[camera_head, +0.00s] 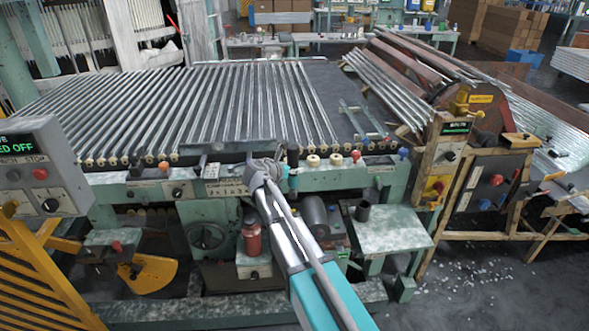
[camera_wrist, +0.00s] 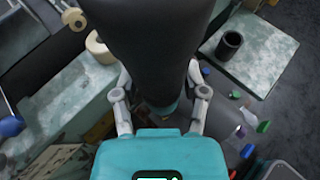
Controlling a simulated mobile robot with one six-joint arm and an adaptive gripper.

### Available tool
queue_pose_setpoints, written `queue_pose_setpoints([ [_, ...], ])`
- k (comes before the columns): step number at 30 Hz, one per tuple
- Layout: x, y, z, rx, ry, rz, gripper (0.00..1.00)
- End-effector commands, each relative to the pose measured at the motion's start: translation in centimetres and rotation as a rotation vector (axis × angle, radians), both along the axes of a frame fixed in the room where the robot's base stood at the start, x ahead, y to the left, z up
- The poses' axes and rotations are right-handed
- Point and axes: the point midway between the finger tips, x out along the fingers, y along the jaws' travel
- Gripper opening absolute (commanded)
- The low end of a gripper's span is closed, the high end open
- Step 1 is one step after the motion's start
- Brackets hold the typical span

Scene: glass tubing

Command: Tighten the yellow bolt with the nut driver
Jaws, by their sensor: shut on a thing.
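My gripper (camera_head: 268,172) is at the front edge of the tube machine (camera_head: 230,206), near its middle. In the wrist view, my gripper (camera_wrist: 159,80) has its fingers on both sides of a large dark thing (camera_wrist: 155,40), which I take to be the nut driver. It is black with a bit of teal at its near end, and it fills the upper middle of that view. Its far end is out of view. In the head view a small teal piece (camera_head: 292,178) shows beside my gripper. I cannot make out the yellow bolt for certain.
Cream rollers (camera_head: 313,160) and a red knob (camera_head: 356,155) stand on the machine's front rail, right of my gripper. A pale side shelf (camera_head: 392,232) holds a dark cup (camera_head: 362,211). A red bottle (camera_head: 251,238) stands below. A control box (camera_head: 40,175) is at left.

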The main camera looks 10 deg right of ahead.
Motion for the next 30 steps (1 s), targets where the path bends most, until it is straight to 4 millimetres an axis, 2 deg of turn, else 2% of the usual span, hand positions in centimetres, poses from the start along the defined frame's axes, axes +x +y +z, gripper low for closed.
queue_pose_setpoints([
  [11,0.0,0.0,-0.7,-0.002,-0.001,0.0,0.0],
  [30,0.0,0.0,-3.8,-0.002,-0.001,0.0,0.0],
])
